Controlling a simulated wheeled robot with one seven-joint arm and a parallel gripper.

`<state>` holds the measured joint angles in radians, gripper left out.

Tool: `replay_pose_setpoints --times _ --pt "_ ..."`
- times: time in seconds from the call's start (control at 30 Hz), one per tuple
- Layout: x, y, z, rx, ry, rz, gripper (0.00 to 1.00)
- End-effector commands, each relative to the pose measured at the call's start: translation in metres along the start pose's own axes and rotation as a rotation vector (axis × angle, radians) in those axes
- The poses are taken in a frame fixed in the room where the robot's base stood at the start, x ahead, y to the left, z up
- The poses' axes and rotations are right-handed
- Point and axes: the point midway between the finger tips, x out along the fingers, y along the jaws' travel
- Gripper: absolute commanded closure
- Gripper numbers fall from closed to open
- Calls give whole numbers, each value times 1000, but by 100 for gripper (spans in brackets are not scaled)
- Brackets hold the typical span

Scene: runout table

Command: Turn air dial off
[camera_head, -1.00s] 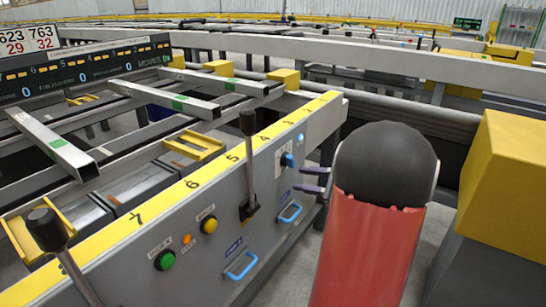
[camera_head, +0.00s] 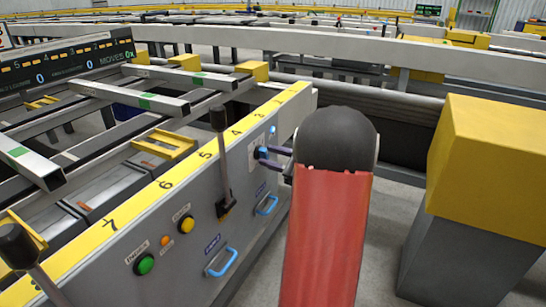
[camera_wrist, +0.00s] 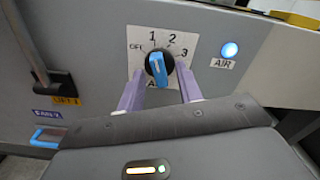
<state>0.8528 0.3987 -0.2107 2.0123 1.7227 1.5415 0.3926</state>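The air dial (camera_wrist: 159,68) is a blue handle on a round black base, on a white plate marked OFF, 1, 2 and 3. The handle stands nearly upright, its top leaning slightly left toward the 1. My gripper (camera_wrist: 160,75) is open, with one purple finger on each side of the dial and small gaps visible between fingers and knob. I cannot tell whether they touch it. In the head view the dial (camera_head: 261,153) is at the panel's far end, with the fingertips right at it. The blue-white AIR light (camera_wrist: 229,50) beside it is lit.
The grey panel (camera_head: 190,215) has a yellow numbered top edge. It carries a black-knobbed lever (camera_head: 221,160), green button (camera_head: 144,264), yellow button (camera_head: 186,225) and blue handles (camera_head: 221,262). A yellow-topped grey block (camera_head: 490,170) stands right of my arm.

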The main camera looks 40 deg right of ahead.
Motion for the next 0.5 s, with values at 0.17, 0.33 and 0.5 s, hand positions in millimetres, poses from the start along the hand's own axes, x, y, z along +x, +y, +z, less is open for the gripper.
replay_pose_setpoints --times 0.17,0.33,0.5 --pt "0 0 0 0 0 0 75" --pt "0 0 0 0 0 1 97" --pt "0 0 0 -1 0 1 100"
